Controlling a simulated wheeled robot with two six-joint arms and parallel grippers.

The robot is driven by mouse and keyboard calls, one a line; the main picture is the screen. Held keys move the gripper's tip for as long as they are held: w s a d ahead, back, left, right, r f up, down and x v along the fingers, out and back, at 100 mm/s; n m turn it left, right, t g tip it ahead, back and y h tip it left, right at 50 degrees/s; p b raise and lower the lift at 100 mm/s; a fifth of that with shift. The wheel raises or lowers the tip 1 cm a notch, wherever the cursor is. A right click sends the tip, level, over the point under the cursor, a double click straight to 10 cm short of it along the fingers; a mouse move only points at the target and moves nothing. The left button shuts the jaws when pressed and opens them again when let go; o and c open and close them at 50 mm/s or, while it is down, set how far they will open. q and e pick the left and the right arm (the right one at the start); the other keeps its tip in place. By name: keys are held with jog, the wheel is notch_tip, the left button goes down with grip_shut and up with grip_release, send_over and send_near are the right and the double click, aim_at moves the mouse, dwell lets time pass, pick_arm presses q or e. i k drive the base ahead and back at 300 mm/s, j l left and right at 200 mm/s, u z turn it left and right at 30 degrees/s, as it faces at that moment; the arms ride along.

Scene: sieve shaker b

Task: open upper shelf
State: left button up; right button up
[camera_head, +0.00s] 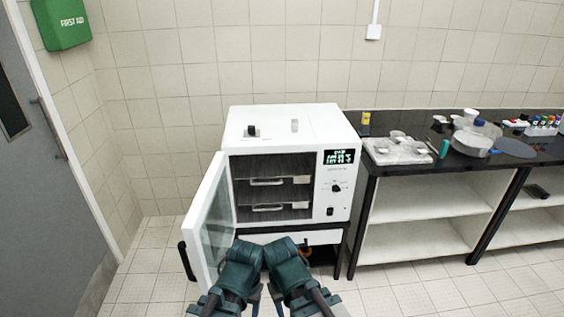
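The white oven (340,202) stands in the middle with its glass door (212,222) swung open to the left. Inside, the upper shelf (285,178) with its pale handle sits above the lower shelf (285,206), which has a similar handle. Both look pushed in. My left gripper (232,300) and my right gripper (296,300) are at the bottom of the view, low in front of the oven and side by side. Neither appears to touch a shelf. Their fingers are partly hidden or cut off, so their opening is unclear.
The oven rests on a stand with an open lower space. A black-topped bench (450,165) on the right holds a tray with small dishes (397,150), a round device (474,138) and several bottles. A grey door (40,170) is on the left. Tiled floor lies between.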

aim_at(295, 166)
jog(key=i+z, duration=0.25)
jog(key=i, duration=0.25)
jog(key=i+j+z, duration=0.15)
jog(key=i+z, duration=0.15)
jog(key=i, duration=0.25)
